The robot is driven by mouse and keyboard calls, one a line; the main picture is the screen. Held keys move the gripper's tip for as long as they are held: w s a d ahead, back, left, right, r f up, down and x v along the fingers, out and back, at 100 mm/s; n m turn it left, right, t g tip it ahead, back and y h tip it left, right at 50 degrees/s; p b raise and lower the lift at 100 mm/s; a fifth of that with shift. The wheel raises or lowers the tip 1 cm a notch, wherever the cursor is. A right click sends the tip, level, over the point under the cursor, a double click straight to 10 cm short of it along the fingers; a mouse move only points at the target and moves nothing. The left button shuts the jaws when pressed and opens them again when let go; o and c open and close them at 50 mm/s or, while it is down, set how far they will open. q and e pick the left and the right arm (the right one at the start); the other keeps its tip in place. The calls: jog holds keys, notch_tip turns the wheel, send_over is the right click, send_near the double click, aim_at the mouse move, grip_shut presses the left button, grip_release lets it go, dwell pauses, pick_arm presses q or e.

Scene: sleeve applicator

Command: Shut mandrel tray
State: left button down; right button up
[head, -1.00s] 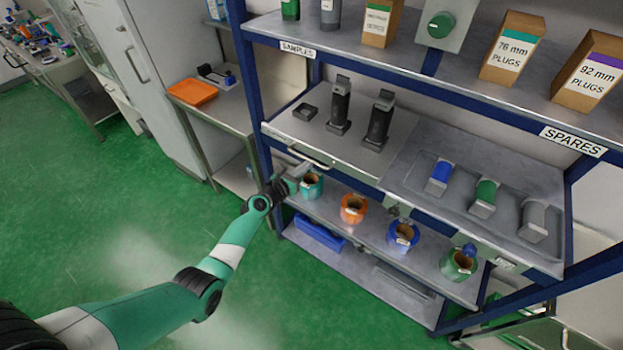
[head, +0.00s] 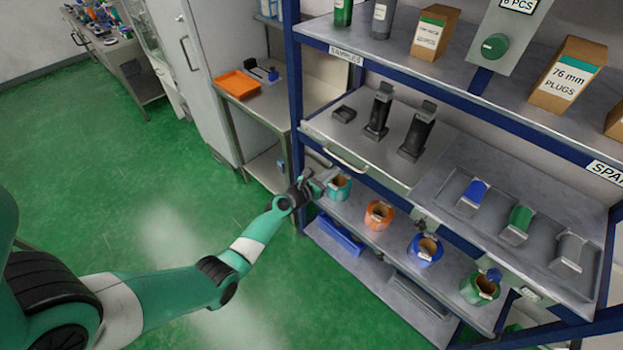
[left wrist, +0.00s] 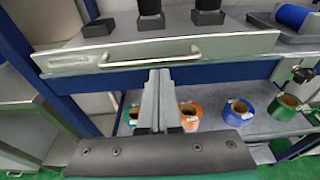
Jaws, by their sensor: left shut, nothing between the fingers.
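A grey metal tray (head: 322,134) with a bar handle (head: 347,161) on its front carries black upright holders (head: 379,112) and a small black block. Its front stands forward of the blue shelf beam. To its right is a grey tray (head: 437,190) with blue, green and grey cylinders in recesses. I cannot tell for certain which one is the mandrel tray. My left gripper (head: 326,178) is shut and empty, below and in front of the handle. In the left wrist view its fingertips (left wrist: 158,72) are just below the handle (left wrist: 150,58), with no clear contact. My right gripper is out of view.
On the shelf below stand teal (head: 338,187), orange (head: 379,214), blue (head: 425,250) and green (head: 480,286) ring-shaped pots, the teal one close to my left gripper. A side table with an orange tray (head: 237,84) is to the left. The green floor in front is clear.

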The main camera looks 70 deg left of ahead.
pick_arm(q)
jog(key=p+v, duration=0.3)
jog(key=v, duration=0.7)
jog(key=shift+s+r, duration=0.2)
jog(key=shift+s, duration=0.1)
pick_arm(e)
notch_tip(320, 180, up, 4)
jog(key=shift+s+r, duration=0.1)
pick_arm(q)
jog(key=shift+d, duration=0.15)
